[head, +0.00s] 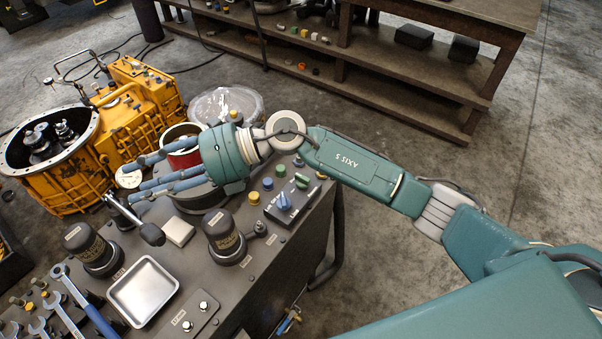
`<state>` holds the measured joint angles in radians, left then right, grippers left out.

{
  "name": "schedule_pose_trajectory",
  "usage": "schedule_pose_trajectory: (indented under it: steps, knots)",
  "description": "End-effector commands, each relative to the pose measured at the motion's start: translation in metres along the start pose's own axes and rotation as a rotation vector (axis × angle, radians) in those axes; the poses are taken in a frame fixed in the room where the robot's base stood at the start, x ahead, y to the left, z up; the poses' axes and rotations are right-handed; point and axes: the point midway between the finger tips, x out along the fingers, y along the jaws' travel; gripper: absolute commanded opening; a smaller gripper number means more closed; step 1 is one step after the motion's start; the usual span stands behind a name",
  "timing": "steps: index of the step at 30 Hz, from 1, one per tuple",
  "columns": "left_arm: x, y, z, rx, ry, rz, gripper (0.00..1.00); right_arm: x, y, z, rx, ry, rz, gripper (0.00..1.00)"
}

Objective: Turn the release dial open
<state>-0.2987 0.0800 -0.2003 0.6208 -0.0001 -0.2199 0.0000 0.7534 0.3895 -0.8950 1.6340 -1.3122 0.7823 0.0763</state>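A blue knob (284,203), which looks like the release dial, sits on a small labelled panel at the right side of the grey bench. Its label is too small to read surely. My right gripper (133,180) is over the back of the bench, left of the knob and apart from it. Its blue-grey fingers point left and are spread, with no held thing visible between them. The gripper's palm and fingers partly hide a red-rimmed round part (184,158) and a round grey base beneath. My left gripper is not in view.
Two dark cylinders (222,236), a lever with a black knob (151,234), a metal tray (143,291) and wrenches (86,305) crowd the bench. A yellow transmission housing (132,125) stands behind. A wooden shelf (400,88) is farther back.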

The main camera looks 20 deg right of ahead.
Motion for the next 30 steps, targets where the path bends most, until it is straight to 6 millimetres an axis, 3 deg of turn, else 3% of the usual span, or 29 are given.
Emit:
schedule_pose_trajectory:
  steps: [2,3,5,6,9,12,15,19,30]
  knots:
    - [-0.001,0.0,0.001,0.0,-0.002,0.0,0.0,-0.024,-0.051,-0.014,-0.125,0.206,-0.218,0.36]
    - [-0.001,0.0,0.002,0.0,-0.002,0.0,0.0,-0.045,-0.079,-0.02,-0.167,0.306,-0.332,0.36]
    - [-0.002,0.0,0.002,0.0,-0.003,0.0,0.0,-0.084,-0.114,-0.021,-0.207,0.433,-0.497,0.36]
    - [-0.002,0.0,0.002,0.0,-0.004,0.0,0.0,-0.112,-0.133,-0.018,-0.221,0.505,-0.604,0.36]
    - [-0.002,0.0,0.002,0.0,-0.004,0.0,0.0,-0.185,-0.163,-0.007,-0.221,0.643,-0.837,0.36]
    - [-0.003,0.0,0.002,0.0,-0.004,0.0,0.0,-0.243,-0.174,0.006,-0.199,0.728,-1.008,0.36]
    - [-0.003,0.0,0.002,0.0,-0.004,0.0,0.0,-0.278,-0.176,0.013,-0.172,0.774,-1.107,0.36]
    - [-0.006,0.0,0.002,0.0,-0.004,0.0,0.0,-0.292,-0.18,0.012,-0.157,0.794,-1.147,0.36]
    - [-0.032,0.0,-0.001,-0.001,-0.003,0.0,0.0,-0.279,-0.231,-0.018,-0.155,0.796,-1.142,0.36]
